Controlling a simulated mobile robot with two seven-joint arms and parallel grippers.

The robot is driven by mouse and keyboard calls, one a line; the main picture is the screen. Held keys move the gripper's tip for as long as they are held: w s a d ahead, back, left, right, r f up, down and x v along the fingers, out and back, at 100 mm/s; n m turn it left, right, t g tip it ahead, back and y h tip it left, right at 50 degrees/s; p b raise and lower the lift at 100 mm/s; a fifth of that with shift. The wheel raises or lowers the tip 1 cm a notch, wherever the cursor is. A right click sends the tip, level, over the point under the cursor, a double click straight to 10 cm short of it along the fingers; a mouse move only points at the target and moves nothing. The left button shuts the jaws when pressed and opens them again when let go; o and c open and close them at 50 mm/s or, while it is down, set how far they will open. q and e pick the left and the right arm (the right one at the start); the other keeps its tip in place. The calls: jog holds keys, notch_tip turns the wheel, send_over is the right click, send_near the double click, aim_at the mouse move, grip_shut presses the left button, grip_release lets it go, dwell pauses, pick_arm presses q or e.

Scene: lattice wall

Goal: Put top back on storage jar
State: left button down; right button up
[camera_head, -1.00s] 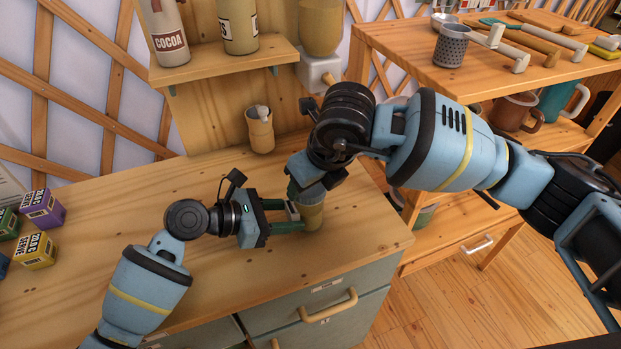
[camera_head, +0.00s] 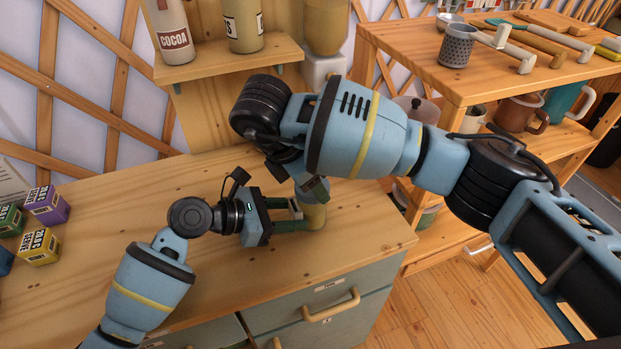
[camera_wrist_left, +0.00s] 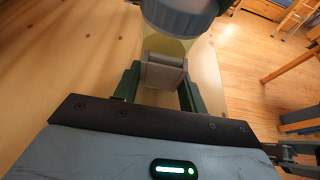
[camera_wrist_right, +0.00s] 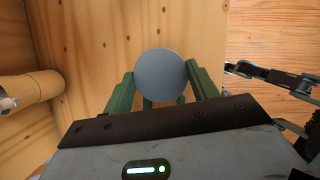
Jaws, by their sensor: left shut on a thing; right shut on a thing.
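The storage jar (camera_head: 315,217), pale yellowish, stands upright near the counter's right end. My left gripper (camera_head: 299,216) is shut around its body from the left; the jar also shows between the fingers in the left wrist view (camera_wrist_left: 205,72). The round blue-grey top (camera_wrist_right: 161,75) sits between the fingers of my right gripper (camera_wrist_right: 161,86), which is shut on it. In the left wrist view the top (camera_wrist_left: 180,14) is over the jar's mouth; I cannot tell whether it is fully seated.
A tan container (camera_wrist_right: 35,92) lies left in the right wrist view. A shelf (camera_head: 235,65) with canisters is behind. Small boxes (camera_head: 42,225) stand at the counter's left. A wooden rack (camera_head: 480,85) with tools and mugs is at right. The counter's front is clear.

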jog(key=m+g, duration=0.1)
jog(key=m, duration=0.2)
jog(key=m+g, duration=0.1)
jog(key=m, duration=0.1)
jog(key=shift+w+d+f+m+h, duration=0.1)
jog(key=shift+w+f+m+h, duration=0.05)
jog(key=shift+m+h, duration=0.2)
jog(key=m+g, duration=0.1)
jog(key=m, duration=0.3)
jog(key=shift+w+d+g, duration=0.1)
jog(key=shift+d+g, duration=0.05)
jog(key=shift+g, duration=0.25)
jog(key=o, duration=0.9)
jog(key=shift+o, duration=0.2)
jog(key=shift+r, duration=0.2)
jog(key=shift+r, duration=2.2)
